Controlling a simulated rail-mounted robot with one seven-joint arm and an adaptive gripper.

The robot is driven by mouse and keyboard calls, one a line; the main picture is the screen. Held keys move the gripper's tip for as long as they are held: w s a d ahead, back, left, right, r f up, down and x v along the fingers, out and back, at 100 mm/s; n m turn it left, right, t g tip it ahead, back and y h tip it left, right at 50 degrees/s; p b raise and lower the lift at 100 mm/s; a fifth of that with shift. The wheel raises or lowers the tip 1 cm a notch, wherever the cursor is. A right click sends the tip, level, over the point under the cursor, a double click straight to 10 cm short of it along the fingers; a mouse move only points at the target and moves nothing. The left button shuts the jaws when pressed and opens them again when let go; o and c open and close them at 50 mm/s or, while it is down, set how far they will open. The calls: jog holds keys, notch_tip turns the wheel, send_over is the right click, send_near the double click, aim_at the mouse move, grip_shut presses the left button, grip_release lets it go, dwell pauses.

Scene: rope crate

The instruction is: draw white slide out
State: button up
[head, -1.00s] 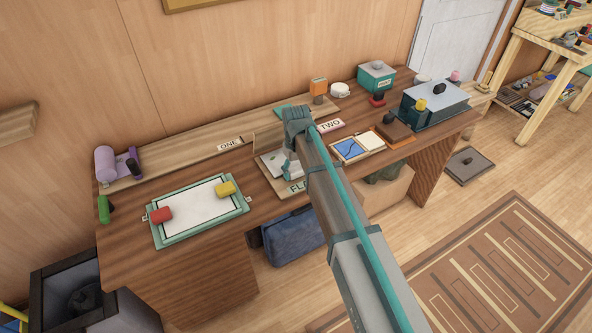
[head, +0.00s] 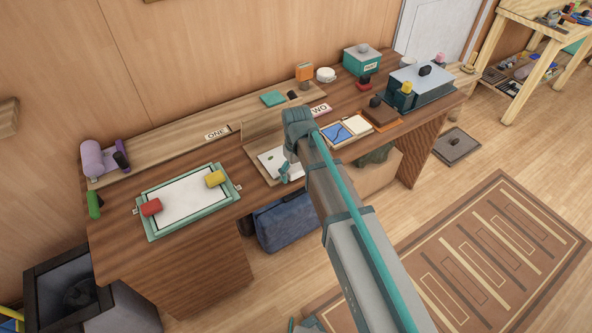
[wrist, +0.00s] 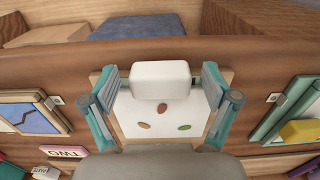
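The white slide (wrist: 150,115) is a flat white panel in a wooden frame. It carries two brown spots and one green spot. A white block (wrist: 160,80) stands at its end toward the desk's front edge. My gripper (wrist: 160,84) is open, with one teal finger on each side of the block and a visible gap on both sides. In the head view, the white slide (head: 269,158) lies near the desk's front edge, partly hidden by my gripper (head: 288,174). The head view does not show the block clearly.
A teal-framed white board (head: 188,203) with a red block (head: 151,207) and a yellow block (head: 215,179) lies to the left. A blue-and-white panel tray (head: 345,131) lies to the right. A blue bag (head: 290,217) is below the desk.

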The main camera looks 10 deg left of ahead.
jog(key=shift+w+a+r, duration=0.1)
jog(key=shift+r, duration=0.4)
notch_tip(320, 180, up, 11)
dwell(0.3)
dwell(0.4)
jog(key=s+d+f+m+g, duration=0.1)
jog(key=s+d+f, duration=0.3)
jog(key=d+f, duration=0.45)
jog(key=s+d+f+m+g, duration=0.15)
jog(key=s+d+f, duration=0.3)
jog(key=f, duration=0.65)
jog(key=s+d+f+m+g, duration=0.1)
jog(key=s+d+f+m, duration=0.15)
jog(key=d+f, duration=0.65)
jog(key=s+d+f+m+g, duration=0.1)
jog(key=s+d+f, duration=0.2)
jog(key=s, duration=0.6)
jog(key=s+d+f+m+g, duration=0.1)
jog(key=s+d+f, duration=0.3)
jog(key=s+f, duration=0.3)
jog(key=s+d+f+m+g, duration=0.1)
jog(key=s+d+f, duration=0.3)
jog(key=s, duration=0.8)
jog(key=shift+s+f+m, duration=0.3)
jog(key=shift+f+m, duration=0.3)
jog(key=shift+f, duration=0.2)
